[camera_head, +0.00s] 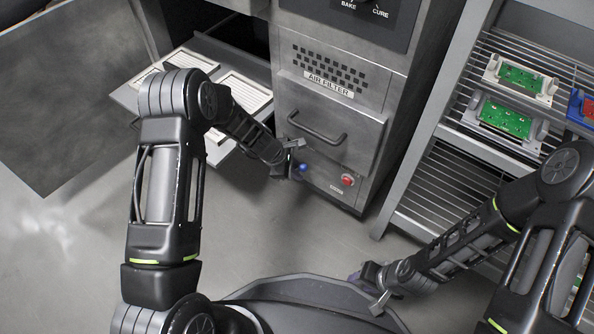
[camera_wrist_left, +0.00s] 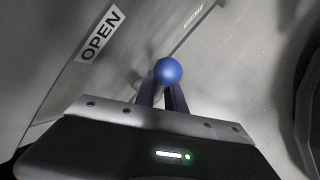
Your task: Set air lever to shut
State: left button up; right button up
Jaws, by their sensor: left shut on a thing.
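The air lever shows as a blue ball knob (camera_head: 303,168) low on the front of the grey metal cabinet, left of a red button. In the left wrist view the blue knob (camera_wrist_left: 168,71) sits at the fingertips. My left gripper (camera_head: 296,170) reaches down to the cabinet front and is shut on the lever; its two dark fingers (camera_wrist_left: 163,92) lie on either side just below the ball. The lever's shaft is mostly hidden. An "OPEN" label (camera_wrist_left: 102,34) is on the panel to the upper left. My right gripper (camera_head: 371,294) is low in front of my base, far from the lever; its jaws are too small to judge.
The cabinet has an air filter drawer with a bar handle (camera_head: 317,130) above the lever, and a red button (camera_head: 347,180) beside it. An open drawer with white filters (camera_head: 243,92) juts out at left. A rack with green circuit boards (camera_head: 505,117) stands at right.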

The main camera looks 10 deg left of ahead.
pick_arm(q)
grip_shut()
dwell(0.6)
dwell(0.4)
